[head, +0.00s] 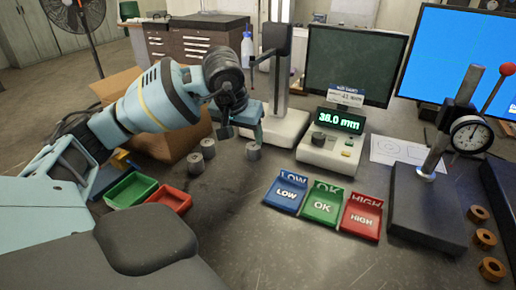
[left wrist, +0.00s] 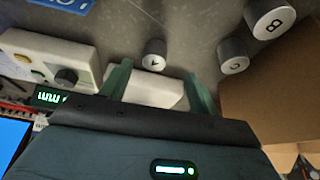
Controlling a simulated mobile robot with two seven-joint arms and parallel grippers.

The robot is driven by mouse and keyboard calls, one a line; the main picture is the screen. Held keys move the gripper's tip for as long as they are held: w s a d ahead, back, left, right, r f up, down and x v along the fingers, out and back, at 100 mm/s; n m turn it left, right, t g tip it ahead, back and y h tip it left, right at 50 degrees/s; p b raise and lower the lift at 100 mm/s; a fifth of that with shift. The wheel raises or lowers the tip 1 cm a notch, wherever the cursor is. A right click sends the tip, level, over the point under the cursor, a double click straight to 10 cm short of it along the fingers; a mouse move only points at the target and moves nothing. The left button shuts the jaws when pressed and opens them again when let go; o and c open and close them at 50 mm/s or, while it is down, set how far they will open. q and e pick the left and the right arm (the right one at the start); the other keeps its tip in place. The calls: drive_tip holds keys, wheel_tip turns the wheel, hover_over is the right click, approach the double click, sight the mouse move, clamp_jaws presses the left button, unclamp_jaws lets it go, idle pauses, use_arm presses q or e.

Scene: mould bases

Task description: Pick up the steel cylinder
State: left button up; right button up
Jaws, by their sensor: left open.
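Three short grey steel cylinders stand upright on the bench. The one lettered A (left wrist: 153,53) is the right one in the head view (head: 253,152). The one lettered C (left wrist: 233,55) and the one lettered B (left wrist: 268,18) form the left pair in the head view, at the back (head: 208,148) and the front (head: 195,163). My left gripper (head: 242,124) is open and empty, just above and behind cylinder A. In the left wrist view, cylinder A shows between and beyond the open fingertips (left wrist: 158,72), apart from them. My right gripper is not in view.
LOW (head: 285,193), OK (head: 323,203) and HIGH (head: 360,216) trays lie in front. A cardboard box (head: 180,140) and green (head: 130,190) and red (head: 168,199) bins are left.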

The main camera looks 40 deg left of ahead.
sight(252, 147)
use_arm(q)
drive_tip(key=shift+f, duration=0.35)
drive_tip(key=shift+x, duration=0.9)
drive_tip(key=shift+w+f, duration=0.35)
drive_tip(key=shift+w, duration=0.1)
drive_tip(key=x, duration=0.3)
drive_tip(key=shift+w+f, duration=0.1)
drive_tip(key=shift+w, duration=0.35)
drive_tip(key=shift+w+f, duration=0.1)
drive_tip(key=shift+f, duration=0.3)
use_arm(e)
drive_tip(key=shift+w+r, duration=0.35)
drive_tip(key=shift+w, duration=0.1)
use_arm(q)
drive_tip(key=c, duration=0.9)
drive_tip(key=shift+r, duration=0.1)
clamp_jaws()
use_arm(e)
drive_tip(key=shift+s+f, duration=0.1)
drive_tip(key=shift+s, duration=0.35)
